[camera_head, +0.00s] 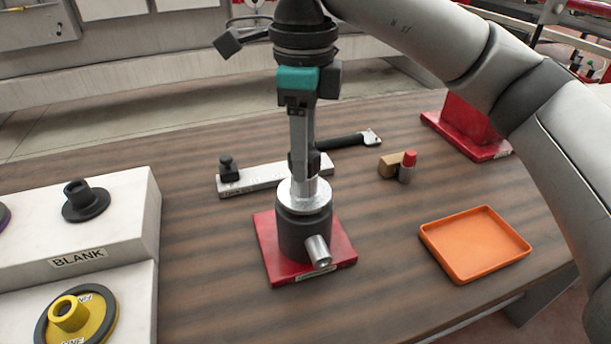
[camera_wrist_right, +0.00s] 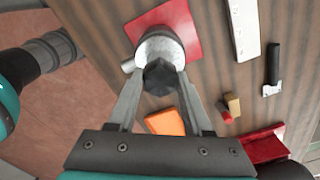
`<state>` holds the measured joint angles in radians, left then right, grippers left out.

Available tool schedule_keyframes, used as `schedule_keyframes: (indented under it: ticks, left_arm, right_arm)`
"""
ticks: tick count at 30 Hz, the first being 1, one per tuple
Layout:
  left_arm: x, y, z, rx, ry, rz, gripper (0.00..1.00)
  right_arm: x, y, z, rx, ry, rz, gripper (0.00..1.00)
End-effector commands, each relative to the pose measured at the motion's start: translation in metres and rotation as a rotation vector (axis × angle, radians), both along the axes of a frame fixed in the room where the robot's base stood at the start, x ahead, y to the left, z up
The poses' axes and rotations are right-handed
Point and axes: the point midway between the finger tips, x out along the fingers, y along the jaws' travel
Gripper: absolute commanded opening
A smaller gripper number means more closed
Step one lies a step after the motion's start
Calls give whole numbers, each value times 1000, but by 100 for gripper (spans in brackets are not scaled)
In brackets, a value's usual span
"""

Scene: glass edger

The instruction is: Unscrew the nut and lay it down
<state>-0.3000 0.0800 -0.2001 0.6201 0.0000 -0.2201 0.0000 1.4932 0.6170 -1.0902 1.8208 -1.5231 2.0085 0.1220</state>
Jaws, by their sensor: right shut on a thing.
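My right gripper (camera_head: 306,188) points straight down over the spindle stand in the head view. The stand has a silver flange (camera_head: 318,196) on a dark cylinder (camera_head: 294,237), with a silver stub at the front and a red base plate (camera_head: 278,270). In the right wrist view my right gripper (camera_wrist_right: 160,80) is shut on the dark hexagonal nut (camera_wrist_right: 160,77), centred over the flange. I cannot tell whether the nut touches the flange. The fingers largely hide it in the head view. My left gripper's fingers show in neither view.
An orange tray (camera_head: 476,243) lies empty at right. Behind the stand are a white bar (camera_head: 262,179) with a black knob and a black-handled tool (camera_head: 345,141). A tan block (camera_head: 388,167) stands beside a red-capped piece (camera_head: 407,166). A white BLANK box (camera_head: 120,230) is left.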

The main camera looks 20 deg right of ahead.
Motion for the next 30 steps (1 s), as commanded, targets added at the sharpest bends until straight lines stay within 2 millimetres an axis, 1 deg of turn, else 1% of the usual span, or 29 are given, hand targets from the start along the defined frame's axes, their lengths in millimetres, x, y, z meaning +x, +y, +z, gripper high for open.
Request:
schedule_keyframes:
  ticks: [3,30]
  left_arm:
    - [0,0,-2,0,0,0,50]
    - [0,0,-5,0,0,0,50]
  right_arm:
    - [0,0,0,0,0,133,0]
    - [0,0,1,0,-1,1141,0]
